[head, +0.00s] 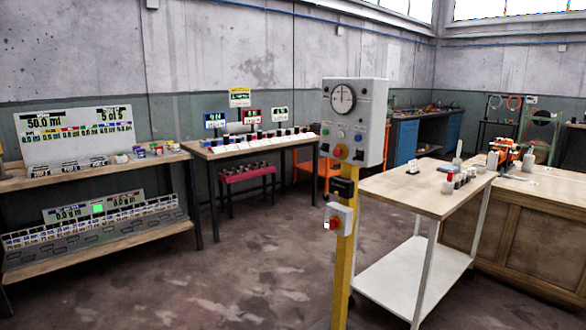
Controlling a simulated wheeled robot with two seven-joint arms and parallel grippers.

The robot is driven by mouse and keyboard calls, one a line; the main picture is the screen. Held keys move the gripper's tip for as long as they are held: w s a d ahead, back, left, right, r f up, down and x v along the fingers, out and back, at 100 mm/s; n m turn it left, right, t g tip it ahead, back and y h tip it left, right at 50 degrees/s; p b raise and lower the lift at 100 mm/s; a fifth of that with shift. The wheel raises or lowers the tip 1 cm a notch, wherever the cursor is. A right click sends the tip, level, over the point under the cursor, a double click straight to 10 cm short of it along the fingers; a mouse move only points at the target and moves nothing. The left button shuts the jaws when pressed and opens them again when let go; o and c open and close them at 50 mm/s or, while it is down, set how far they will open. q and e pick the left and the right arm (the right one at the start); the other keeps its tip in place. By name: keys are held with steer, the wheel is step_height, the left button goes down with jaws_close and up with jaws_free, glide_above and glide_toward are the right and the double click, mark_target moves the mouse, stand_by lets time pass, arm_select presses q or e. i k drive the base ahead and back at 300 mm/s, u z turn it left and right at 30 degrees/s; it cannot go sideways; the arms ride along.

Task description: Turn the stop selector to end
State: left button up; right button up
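A pale grey control box (372,122) stands on a yellow post (341,277) right of the middle. Its front has a round dial (343,99) with a dark needle, and below it several small knobs or buttons, including a blue one (359,137) and an orange one (341,151). Lower on the post are a small black box (343,187) and a light grey box with a red knob (335,223). I see no readable label, so I cannot tell which is the stop selector or where it points. Neither of my grippers is in view.
A wooden-topped cart (420,190) with a white lower shelf stands close right of the post, with a workbench (545,190) beyond. Tables with displays (75,140) line the left and back. The floor (240,270) left of the post is clear.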

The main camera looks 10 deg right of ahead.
mark_target(358, 156)
steer(key=u, duration=1.85)
steer(key=i, duration=0.4)
steer(key=z, duration=0.9)
steer(key=i, duration=1.65)
steer(key=z, duration=0.7)
